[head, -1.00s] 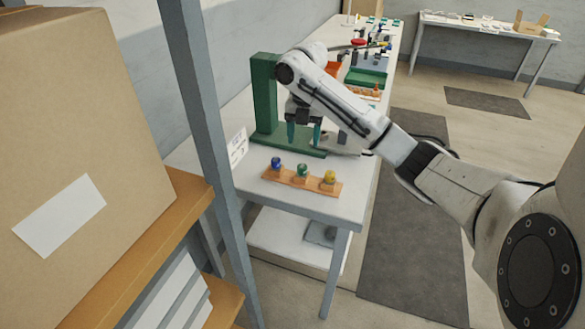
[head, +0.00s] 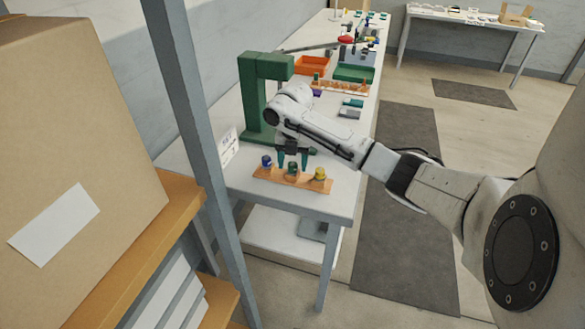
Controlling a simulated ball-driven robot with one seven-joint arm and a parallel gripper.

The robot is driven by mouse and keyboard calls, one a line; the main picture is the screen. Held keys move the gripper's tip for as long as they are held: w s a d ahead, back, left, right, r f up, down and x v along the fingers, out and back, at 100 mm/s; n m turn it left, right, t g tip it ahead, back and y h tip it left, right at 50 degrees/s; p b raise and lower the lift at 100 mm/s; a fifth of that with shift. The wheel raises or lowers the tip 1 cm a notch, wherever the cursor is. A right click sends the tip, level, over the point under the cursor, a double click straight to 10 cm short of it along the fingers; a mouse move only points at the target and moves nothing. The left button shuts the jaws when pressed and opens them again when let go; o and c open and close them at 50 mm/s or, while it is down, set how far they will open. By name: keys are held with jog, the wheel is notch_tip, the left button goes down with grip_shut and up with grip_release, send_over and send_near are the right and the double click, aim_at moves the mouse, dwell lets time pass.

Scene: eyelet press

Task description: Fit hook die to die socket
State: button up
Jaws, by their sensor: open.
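A wooden rack (head: 262,173) near the front of the white table holds three dies in a row: a blue-topped die (head: 266,161), a green-topped die (head: 293,168) and a yellow-topped die (head: 320,174). I cannot tell which is the hook die. My gripper (head: 292,161) points down with its two teal fingers apart. They appear to be on either side of the green-topped die, and I see no grip on it. The green press (head: 249,92) stands behind my gripper. Its die socket cannot be made out, as my arm covers the lower part.
A white sign (head: 228,146) stands left of the rack. Behind the press are an orange tray (head: 312,66), a green tray (head: 354,74) and another wooden rack (head: 345,87). A grey shelf post (head: 190,100) and a large cardboard box (head: 75,140) fill the left foreground.

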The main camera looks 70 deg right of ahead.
jog(key=shift+c, duration=0.4)
grip_shut()
jog(key=shift+r, duration=0.15)
